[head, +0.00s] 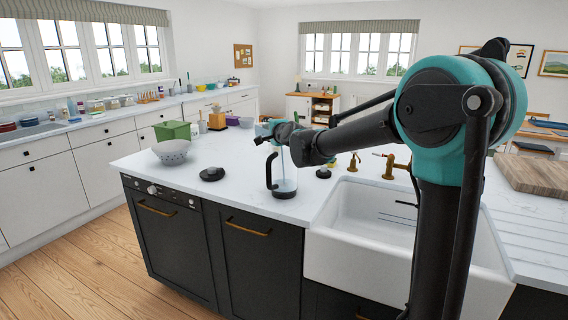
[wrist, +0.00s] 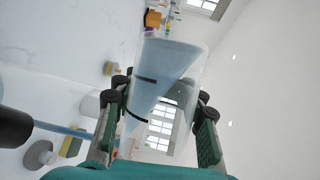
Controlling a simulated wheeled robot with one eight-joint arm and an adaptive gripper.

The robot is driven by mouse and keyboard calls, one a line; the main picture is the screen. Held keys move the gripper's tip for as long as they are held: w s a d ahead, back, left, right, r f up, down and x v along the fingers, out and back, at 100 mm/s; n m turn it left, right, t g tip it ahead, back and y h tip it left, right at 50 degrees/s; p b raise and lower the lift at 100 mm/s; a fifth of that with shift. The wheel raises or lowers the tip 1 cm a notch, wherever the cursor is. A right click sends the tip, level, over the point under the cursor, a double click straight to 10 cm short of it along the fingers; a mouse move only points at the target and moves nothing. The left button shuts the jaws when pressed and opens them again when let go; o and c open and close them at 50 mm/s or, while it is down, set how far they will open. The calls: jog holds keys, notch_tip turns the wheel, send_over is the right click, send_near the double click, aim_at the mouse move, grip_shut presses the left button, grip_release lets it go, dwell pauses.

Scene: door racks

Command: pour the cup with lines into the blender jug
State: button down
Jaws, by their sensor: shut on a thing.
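The cup with lines (wrist: 178,62) is see-through, with short dark marks on its wall. It sits between the two fingers of my gripper (wrist: 158,118), which is shut on it. Pale blue contents show inside, with a slanting edge across the cup. In the head view my gripper (head: 266,134) is above the island, over the blender jug; the cup is hard to make out there. The blender jug (head: 284,187) is clear, with a black handle at its left, and stands upright on the worktop near the front edge. My arm partly covers its top.
A black disc-shaped lid (head: 212,174), a grey colander (head: 172,152) and a green box (head: 174,131) are left of the jug. A white sink (head: 350,235) with brass taps (head: 390,168) is to the right.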

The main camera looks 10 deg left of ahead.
dwell(0.4)
jog(key=shift+a+r+n+h, duration=0.25)
jog(key=shift+a+n+h, duration=0.15)
jog(key=shift+n, duration=0.4)
jog(key=shift+a, duration=0.1)
